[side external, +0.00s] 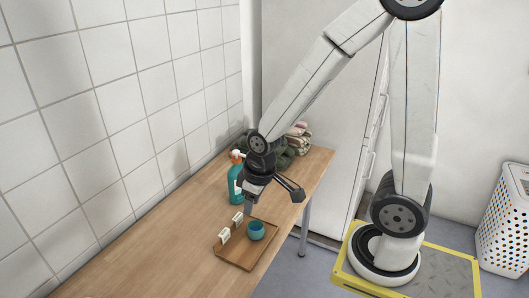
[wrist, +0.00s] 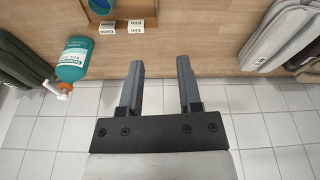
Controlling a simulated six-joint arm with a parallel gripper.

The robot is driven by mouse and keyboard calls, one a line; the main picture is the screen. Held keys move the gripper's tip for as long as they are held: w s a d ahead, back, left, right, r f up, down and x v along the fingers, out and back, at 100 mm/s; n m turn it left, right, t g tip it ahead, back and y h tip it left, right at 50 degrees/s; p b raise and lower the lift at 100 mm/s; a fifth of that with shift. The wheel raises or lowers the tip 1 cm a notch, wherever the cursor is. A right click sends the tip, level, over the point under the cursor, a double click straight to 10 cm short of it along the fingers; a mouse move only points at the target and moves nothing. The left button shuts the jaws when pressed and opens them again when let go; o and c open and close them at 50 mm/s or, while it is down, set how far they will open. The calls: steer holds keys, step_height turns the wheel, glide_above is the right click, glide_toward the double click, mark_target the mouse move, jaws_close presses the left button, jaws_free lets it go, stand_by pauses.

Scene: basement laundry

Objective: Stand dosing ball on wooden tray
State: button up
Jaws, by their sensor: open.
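The teal dosing ball (side external: 256,230) stands on the wooden tray (side external: 240,263), near its right side, with its darker blue opening facing up. In the wrist view the ball (wrist: 100,5) is cut off by the top edge, and the tray (wrist: 132,10) shows only partly. My gripper (side external: 247,207) is above the far edge of the tray, apart from the ball. In the wrist view its two fingers (wrist: 159,64) are spread with nothing between them.
Two small white labelled cards (side external: 224,234) (side external: 238,219) stand along the tray's left edge. Folded cloths (side external: 297,139) lie at the table's far end. The near wooden tabletop (side external: 150,262) is clear.

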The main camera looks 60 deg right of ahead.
steer(key=shift+s+a+r+m, duration=0.35)
steer(key=shift+s+a+m, duration=0.35)
steer(key=shift+s+a, duration=0.1)
